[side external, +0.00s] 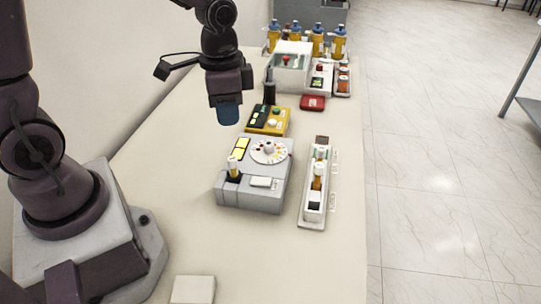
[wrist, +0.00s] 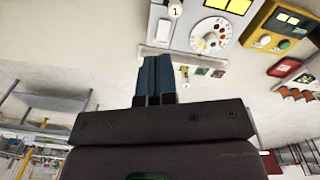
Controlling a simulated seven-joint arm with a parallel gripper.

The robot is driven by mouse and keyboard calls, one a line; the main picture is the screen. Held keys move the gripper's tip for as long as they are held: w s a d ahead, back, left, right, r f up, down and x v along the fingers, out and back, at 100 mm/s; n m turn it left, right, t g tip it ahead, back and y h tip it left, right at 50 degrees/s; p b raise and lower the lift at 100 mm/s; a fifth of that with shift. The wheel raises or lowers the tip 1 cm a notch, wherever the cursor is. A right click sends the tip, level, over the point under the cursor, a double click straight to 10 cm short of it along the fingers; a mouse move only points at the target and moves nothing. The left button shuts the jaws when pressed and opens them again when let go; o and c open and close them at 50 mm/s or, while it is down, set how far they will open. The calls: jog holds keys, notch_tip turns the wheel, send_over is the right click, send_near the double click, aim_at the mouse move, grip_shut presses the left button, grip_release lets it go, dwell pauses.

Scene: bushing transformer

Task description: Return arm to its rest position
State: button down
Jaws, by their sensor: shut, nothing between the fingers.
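My gripper (side external: 229,114) hangs above the table, pointing down, behind the grey box (side external: 250,200) in the side external view. Its blue fingers are together with nothing between them; they also show together in the wrist view (wrist: 155,62). The grey box has a round white dial, yellow panels, a white button and a standing bushing with a yellow band at its left. My gripper is apart from every object.
A white tray (side external: 308,212) with upright bushings stands right of the grey box. A yellow box (side external: 259,128), a red case (side external: 312,103), a white machine (side external: 288,78) and several yellow bottles with blue caps (side external: 318,40) stand farther back. The table's (side external: 150,165) left part is clear.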

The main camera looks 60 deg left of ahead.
jog(key=s+r+n+t, duration=0.55)
jog(key=s+r, duration=0.45)
jog(key=r, duration=0.3)
jog(key=m+g, duration=0.4)
jog(key=m, duration=0.6)
send_near(266, 181)
jog(key=shift+h, duration=0.4)
jog(key=f, duration=0.5)
jog(key=w+f, duration=0.1)
jog(key=f, duration=0.1)
jog(key=shift+f, duration=0.25)
